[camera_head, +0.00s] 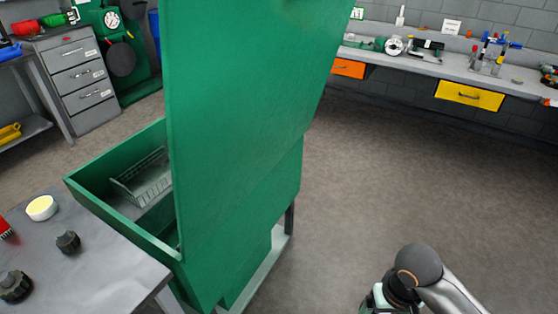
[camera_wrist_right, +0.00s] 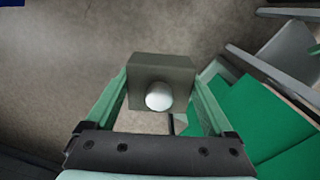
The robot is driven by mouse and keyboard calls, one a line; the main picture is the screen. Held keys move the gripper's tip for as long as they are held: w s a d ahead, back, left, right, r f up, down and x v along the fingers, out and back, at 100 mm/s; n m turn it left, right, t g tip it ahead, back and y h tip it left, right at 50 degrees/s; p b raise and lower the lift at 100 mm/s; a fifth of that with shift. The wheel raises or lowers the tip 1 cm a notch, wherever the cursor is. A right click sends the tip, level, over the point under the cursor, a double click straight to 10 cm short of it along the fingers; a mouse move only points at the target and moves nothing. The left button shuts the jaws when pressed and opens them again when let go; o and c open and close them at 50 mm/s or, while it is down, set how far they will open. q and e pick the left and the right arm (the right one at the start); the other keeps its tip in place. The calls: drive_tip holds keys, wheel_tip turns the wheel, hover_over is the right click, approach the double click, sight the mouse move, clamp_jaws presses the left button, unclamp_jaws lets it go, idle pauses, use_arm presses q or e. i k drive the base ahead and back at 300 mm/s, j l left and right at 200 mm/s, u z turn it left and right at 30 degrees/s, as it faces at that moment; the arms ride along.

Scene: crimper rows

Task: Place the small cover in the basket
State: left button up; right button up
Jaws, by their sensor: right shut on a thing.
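My right gripper (camera_wrist_right: 160,80) is shut on a grey boxy piece (camera_wrist_right: 147,72) with a white round stub, held between its green fingers above the floor. I cannot tell for sure whether this piece is the small cover. In the head view only my right wrist shows at the bottom right; the held piece is out of sight there. A wire basket (camera_head: 142,180) sits inside the green open-topped bin (camera_head: 95,205) at the left, partly hidden by a tall green panel (camera_head: 235,130). My left gripper is not in view.
A grey table (camera_head: 100,270) at the lower left holds a pale yellow round tin (camera_head: 41,208) and black knobs (camera_head: 68,242). The tall green panel stands between my right arm and the basket. A workbench (camera_head: 440,68) lines the back wall. Floor at the right is clear.

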sight(151, 177)
drive_tip(key=i+l+z, duration=0.15)
drive_tip(key=z, duration=0.2)
drive_tip(key=i+l+z, duration=0.15)
drive_tip(key=z, duration=0.2)
drive_tip(key=i+l+z, duration=0.1)
drive_tip(key=z, duration=0.25)
drive_tip(key=i+u, duration=0.15)
drive_tip(key=i, duration=2.25)
drive_tip(key=i+l+u, duration=0.2)
drive_tip(key=i, duration=0.35)
drive_tip(key=i+u, duration=0.15)
drive_tip(key=i, duration=0.4)
drive_tip(key=i+u, duration=0.45)
drive_tip(key=i+l+u, duration=0.15)
drive_tip(key=i+u, duration=0.3)
drive_tip(key=i+j+u, duration=0.15)
drive_tip(key=i+u, duration=0.2)
drive_tip(key=u, duration=0.15)
drive_tip(key=i+u, duration=0.3)
drive_tip(key=u, duration=0.15)
drive_tip(key=i+j+u, duration=0.15)
drive_tip(key=i+u, duration=0.2)
drive_tip(key=i, duration=0.15)
drive_tip(key=i+u, duration=0.45)
drive_tip(key=i, duration=1.2)
